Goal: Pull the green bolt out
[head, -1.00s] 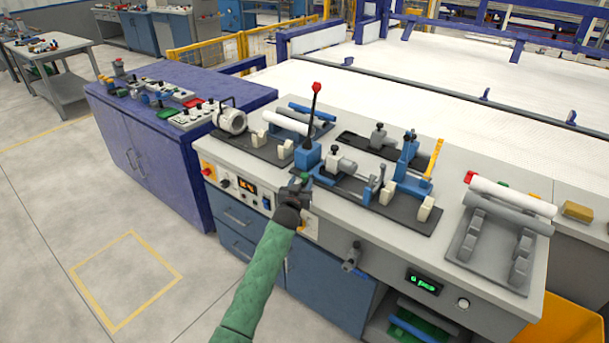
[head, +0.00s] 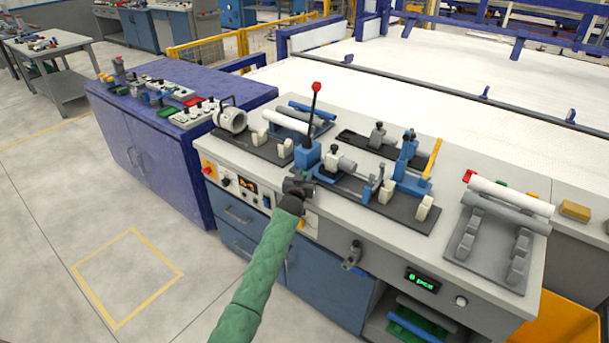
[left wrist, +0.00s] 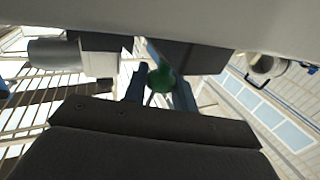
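The green bolt shows as a rounded green head (left wrist: 162,78) in the left wrist view, under the grey worktop's underside. My left gripper (head: 299,186) is at the front edge of the workbench, just below the blue block with the red-knobbed lever. In the left wrist view its two fingers (left wrist: 160,88) stand apart, one on each side of the green head. They look open, with no clear grip on it. My right gripper is in neither view.
The workbench (head: 465,297) carries a black clamp fixture (head: 340,195), the red-knobbed lever (head: 316,88) and a grey rack with pipes (head: 490,245) at right. A grey handle (head: 352,256) juts from the front panel. The floor at left is clear.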

